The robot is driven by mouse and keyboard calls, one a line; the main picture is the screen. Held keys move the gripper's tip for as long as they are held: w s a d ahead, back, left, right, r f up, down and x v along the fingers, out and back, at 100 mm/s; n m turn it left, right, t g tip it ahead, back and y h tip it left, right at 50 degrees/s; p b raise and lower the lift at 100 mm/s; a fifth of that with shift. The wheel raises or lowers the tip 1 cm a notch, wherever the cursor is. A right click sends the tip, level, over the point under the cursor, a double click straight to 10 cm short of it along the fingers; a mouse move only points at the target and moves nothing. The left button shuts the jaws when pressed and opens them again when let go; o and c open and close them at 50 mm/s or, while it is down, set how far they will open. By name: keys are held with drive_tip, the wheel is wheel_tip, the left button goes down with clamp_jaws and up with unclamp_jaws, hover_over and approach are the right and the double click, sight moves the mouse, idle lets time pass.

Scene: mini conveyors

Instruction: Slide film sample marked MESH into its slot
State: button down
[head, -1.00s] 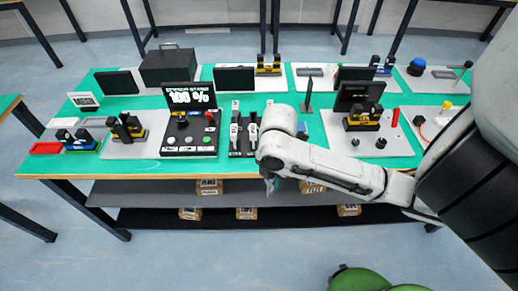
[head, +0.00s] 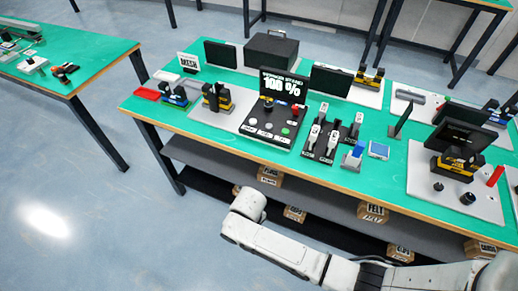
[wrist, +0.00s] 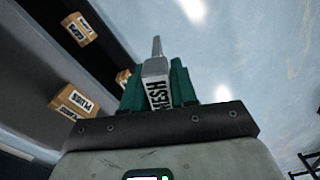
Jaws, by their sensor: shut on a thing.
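My gripper (wrist: 158,88) is shut on the film sample marked MESH (wrist: 155,68) in the wrist view. The sample is pale with black letters and a narrow tip pointing away between green fingers. In the head view my arm's end is in front of the table, and the gripper and sample cannot be made out. A small white sign (head: 188,62), which seems to read MESH, stands at the table's left end. Any slot opening is too small to tell.
A black panel with a "100 %" display (head: 285,86) and a black rack (head: 322,155) with several white-handled pieces stand on the green table (head: 146,108). Labelled boxes (head: 373,212) lie on the shelf below. Open floor lies left, before another table (head: 98,58).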

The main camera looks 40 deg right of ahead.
drive_tip(key=shift+s+a+f, duration=0.2)
drive_tip(key=shift+a+f, duration=0.35)
drive_tip(key=shift+s+a+f+m, duration=0.25)
drive_tip(key=shift+s+f+m, duration=0.2)
drive_tip(key=shift+f, duration=0.2)
